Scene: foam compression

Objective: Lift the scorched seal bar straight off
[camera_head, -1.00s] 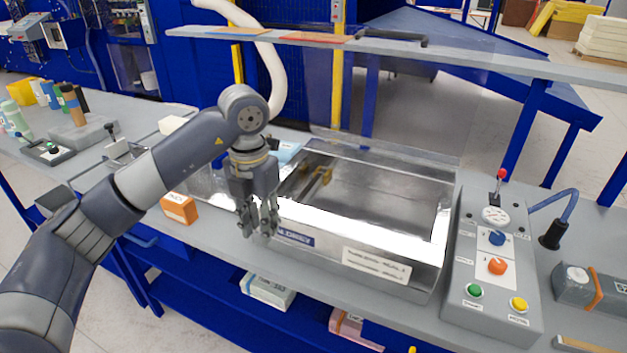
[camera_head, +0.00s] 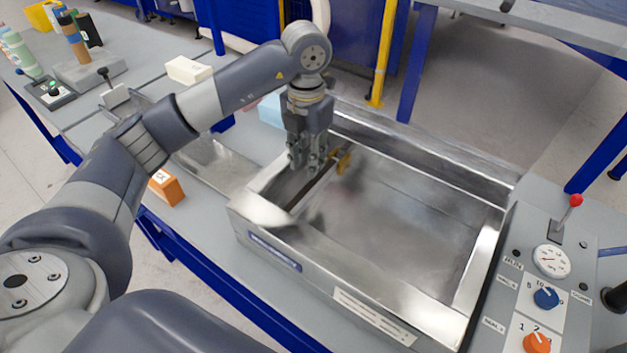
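The seal bar (camera_head: 312,189) is a thin dark strip along the left side of the open steel chamber (camera_head: 420,215). A brass-yellow block (camera_head: 343,160) sits at its far end. My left gripper (camera_head: 307,168) points down over the left part of the chamber, close to the bar. Its two fingers look apart, with nothing seen between them. The fingers hide part of the bar, and I cannot tell whether they touch it. Scorching on the bar is too small to make out. My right gripper is not in view.
The chamber's steel walls rise around the bar. A control panel with a red-tipped lever (camera_head: 575,201), gauge (camera_head: 551,261) and knobs stands at right. An orange box (camera_head: 166,187) and a white block (camera_head: 188,70) lie on the bench at left.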

